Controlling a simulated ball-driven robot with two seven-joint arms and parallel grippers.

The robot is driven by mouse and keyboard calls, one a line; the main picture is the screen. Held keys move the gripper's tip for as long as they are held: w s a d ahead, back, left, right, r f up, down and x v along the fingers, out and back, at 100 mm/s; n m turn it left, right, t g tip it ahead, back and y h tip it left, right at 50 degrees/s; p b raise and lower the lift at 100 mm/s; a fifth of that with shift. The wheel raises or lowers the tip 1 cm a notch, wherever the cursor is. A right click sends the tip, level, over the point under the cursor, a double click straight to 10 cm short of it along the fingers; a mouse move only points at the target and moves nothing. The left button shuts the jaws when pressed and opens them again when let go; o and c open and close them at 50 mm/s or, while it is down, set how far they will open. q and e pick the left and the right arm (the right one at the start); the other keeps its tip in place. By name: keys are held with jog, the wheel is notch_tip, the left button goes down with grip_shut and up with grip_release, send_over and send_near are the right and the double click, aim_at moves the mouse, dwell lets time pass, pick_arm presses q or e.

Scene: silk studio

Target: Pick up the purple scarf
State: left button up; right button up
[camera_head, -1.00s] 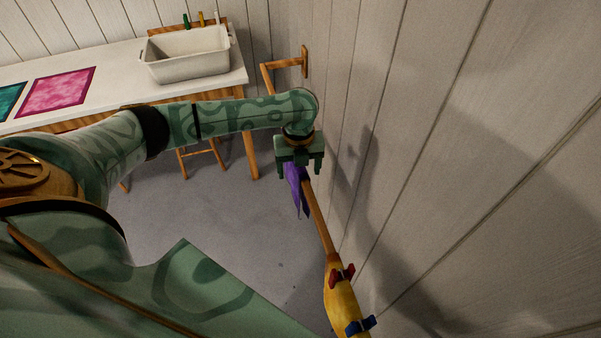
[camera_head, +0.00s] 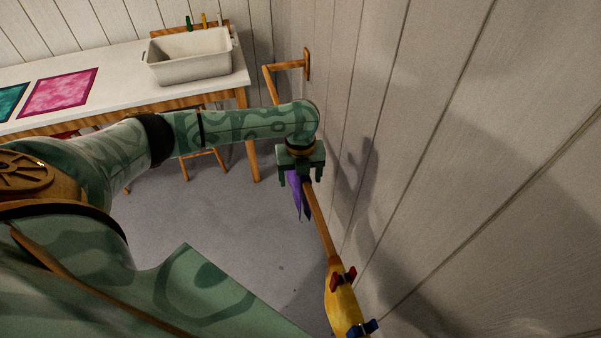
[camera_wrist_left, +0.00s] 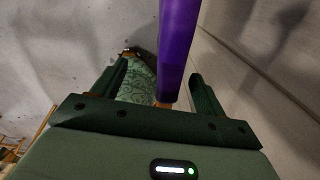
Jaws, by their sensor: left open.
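The purple scarf (camera_head: 299,195) hangs over a wooden rail (camera_head: 319,222) that runs along the wall. My left gripper (camera_head: 302,178) is open and sits right above the scarf and the rail, its fingers pointing down. In the left wrist view the scarf (camera_wrist_left: 179,45) reaches from the top edge down to near the left gripper (camera_wrist_left: 158,88). Its end lies between the two spread fingers, closer to the right one. I cannot tell whether the fingers touch it. My right gripper is not in view.
A yellow cloth (camera_head: 343,302) with a red clip (camera_head: 344,279) and a blue clip (camera_head: 357,328) hangs nearer on the same rail. The panelled wall (camera_head: 450,150) is close on the right. A table (camera_head: 115,82) with a white basin (camera_head: 190,57) stands behind.

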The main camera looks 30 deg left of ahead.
pick_arm(q)
jog(key=shift+f, duration=0.55)
jog(key=c, duration=0.9)
jog(key=shift+w+d+f, duration=0.1)
jog(key=shift+w, duration=0.05)
jog(key=c, duration=0.5)
jog(key=shift+o, duration=0.3)
